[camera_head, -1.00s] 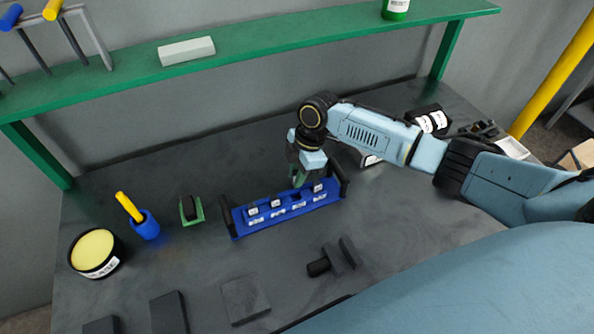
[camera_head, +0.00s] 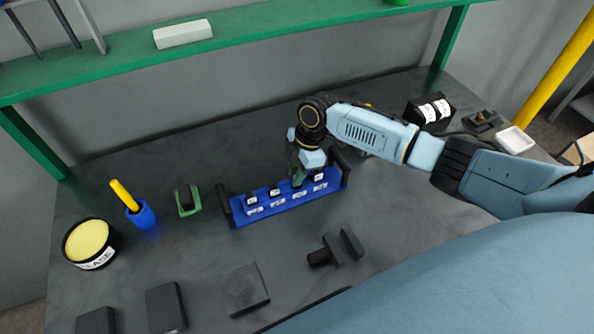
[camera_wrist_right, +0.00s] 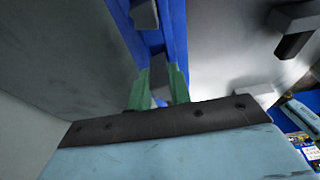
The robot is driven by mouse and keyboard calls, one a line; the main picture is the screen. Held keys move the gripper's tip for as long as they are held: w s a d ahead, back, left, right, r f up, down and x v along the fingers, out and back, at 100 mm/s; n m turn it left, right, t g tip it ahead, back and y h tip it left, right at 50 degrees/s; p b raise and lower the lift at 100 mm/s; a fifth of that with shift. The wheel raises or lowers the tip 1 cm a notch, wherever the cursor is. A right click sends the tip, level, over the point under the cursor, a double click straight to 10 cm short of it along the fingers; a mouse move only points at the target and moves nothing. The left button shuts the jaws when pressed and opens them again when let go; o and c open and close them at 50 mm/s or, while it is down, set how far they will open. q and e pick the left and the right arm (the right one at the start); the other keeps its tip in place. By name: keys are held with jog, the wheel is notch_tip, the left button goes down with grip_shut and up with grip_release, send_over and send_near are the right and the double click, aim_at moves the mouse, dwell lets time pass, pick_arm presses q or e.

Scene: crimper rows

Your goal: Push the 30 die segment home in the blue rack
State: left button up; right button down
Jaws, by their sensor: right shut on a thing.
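The blue rack (camera_head: 240,217) lies on the dark bench with a black upright at each end. Several dark die segments with small white labels sit in its row, two left of my gripper and one (camera_head: 319,176) to its right. The label numbers are too small to read. My right gripper (camera_head: 298,181) points down into the row. In the right wrist view its green fingers (camera_wrist_right: 159,88) are shut on a dark grey segment (camera_wrist_right: 159,76), likely the 30 die segment, over the blue rack (camera_wrist_right: 175,35). How deep it sits is hidden. My left gripper is out of view.
A green holder (camera_head: 188,202), a blue cup (camera_head: 144,216) with a yellow stick and a grease tin (camera_head: 90,243) stand left. A dark tool (camera_head: 335,249) and flat dark blocks (camera_head: 246,290) lie in front. A black labelled box (camera_head: 430,113) stands behind my right arm. A green shelf (camera_head: 270,33) runs along the back.

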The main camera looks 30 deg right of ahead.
jog(key=shift+p, duration=0.6)
dwell(1.1)
jog(key=shift+f+b, duration=0.85)
jog(key=shift+f, duration=0.4)
jog(key=c, duration=1.2)
grip_release()
jog(key=v, duration=1.3)
jog(key=shift+r, duration=0.15)
